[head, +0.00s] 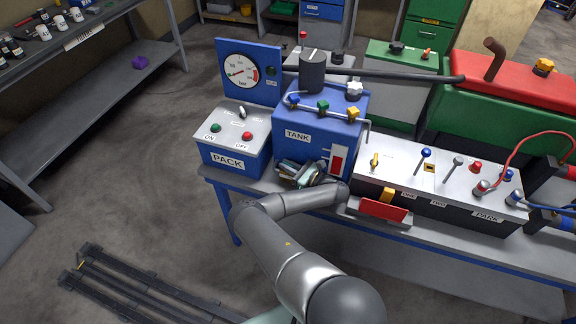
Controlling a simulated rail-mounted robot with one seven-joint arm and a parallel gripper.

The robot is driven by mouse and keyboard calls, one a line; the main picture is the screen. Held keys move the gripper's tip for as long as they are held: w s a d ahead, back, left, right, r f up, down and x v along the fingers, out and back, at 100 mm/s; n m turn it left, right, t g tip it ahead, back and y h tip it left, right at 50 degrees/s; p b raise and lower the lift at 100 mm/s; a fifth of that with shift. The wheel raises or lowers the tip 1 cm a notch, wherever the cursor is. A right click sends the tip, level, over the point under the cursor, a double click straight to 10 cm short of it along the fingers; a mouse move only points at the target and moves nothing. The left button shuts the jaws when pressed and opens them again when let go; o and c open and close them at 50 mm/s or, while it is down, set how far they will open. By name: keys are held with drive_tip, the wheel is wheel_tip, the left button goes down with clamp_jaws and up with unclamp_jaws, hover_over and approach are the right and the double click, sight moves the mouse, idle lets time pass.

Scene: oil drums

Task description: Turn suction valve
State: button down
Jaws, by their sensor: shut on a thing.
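The blue box labelled TANK (286,120) stands on the bench. My gripper (288,174) reaches in from the front and is at the tank's lower front face. It is shut on a part there, which I take to be the suction valve; the gripper and wrist hide most of it, so its turn angle cannot be told. A pipe with blue, green and yellow fittings (323,108) runs across the tank's upper front. A white knob (354,90) and a dark cylinder (313,72) sit on top. A red gauge strip (337,158) is on the front.
Left of the tank is the PACK box (232,140) with green and red buttons, below a round dial (240,71). Right is a lever panel (420,170) with a red plate (384,209) close to my arm.

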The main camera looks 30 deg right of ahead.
idle(0.3)
drive_tip(key=c, duration=1.5)
unclamp_jaws()
drive_tip(key=shift+h, duration=0.3)
